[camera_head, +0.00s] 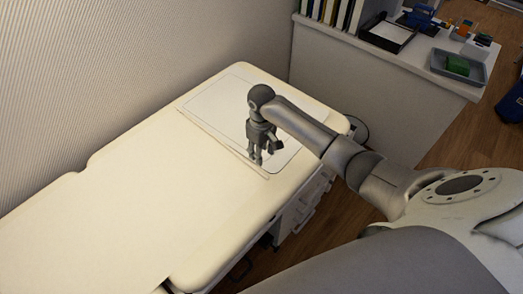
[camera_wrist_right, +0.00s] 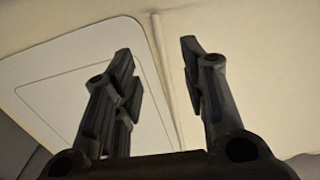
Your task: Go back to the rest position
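My right gripper (camera_head: 256,158) hangs fingers-down over the far end of a cream padded table. In the right wrist view its two dark fingers (camera_wrist_right: 160,75) stand apart with nothing between them, so it is open and empty. A flat pale panel (camera_head: 213,108) with rounded corners lies on the table under the gripper; it also shows behind the fingers in the right wrist view (camera_wrist_right: 65,85). I cannot tell whether the fingertips touch it. My right arm reaches in from the right side of the head view. My left gripper is out of view.
The cream table (camera_head: 110,215) is bare toward the left. A ribbed wall (camera_head: 90,70) runs behind it. At the upper right a white counter (camera_head: 400,85) holds books, a black paper tray (camera_head: 388,36) and a grey bin (camera_head: 458,68) with a green item. Wooden floor (camera_head: 470,135) shows at right.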

